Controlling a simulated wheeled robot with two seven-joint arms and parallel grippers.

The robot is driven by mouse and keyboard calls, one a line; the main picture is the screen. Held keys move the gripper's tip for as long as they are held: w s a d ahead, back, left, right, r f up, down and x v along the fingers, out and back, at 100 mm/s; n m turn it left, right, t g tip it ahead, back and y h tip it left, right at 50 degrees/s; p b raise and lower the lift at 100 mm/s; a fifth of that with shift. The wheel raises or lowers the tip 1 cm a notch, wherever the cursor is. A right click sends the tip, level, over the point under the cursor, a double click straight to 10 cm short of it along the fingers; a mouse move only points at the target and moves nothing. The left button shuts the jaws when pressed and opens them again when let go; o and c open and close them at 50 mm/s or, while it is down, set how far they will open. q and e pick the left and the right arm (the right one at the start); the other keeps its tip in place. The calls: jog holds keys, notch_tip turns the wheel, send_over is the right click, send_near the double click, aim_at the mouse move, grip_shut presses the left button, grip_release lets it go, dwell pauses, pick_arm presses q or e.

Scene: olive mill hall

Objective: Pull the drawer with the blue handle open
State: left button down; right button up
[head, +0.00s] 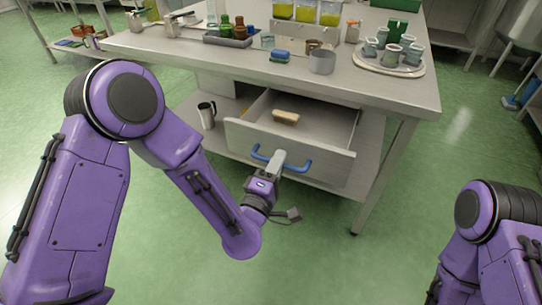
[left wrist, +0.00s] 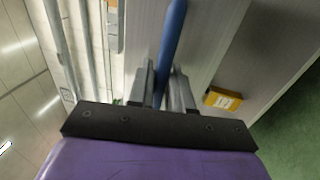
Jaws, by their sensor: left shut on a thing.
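The drawer (head: 328,168) under the metal table stands pulled out, and its inside shows from above. Its blue handle (head: 300,167) runs across the front panel. My left gripper (head: 271,161) is shut on the blue handle near its middle. In the left wrist view the blue handle (left wrist: 174,40) passes between the two fingers of my left gripper (left wrist: 163,78). A small tan block-like thing (head: 285,117) lies inside the drawer. My right arm shows at the lower right of the head view; its gripper is out of view.
A steel jug (head: 207,115) stands on the lower shelf. The green floor in front is clear.

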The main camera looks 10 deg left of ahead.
pick_arm(q)
jog(key=shift+s, duration=0.35)
jog(key=c, duration=1.2)
grip_release()
jog(key=shift+c, duration=0.2)
jog(key=v, duration=1)
jog(key=shift+s, duration=0.25)
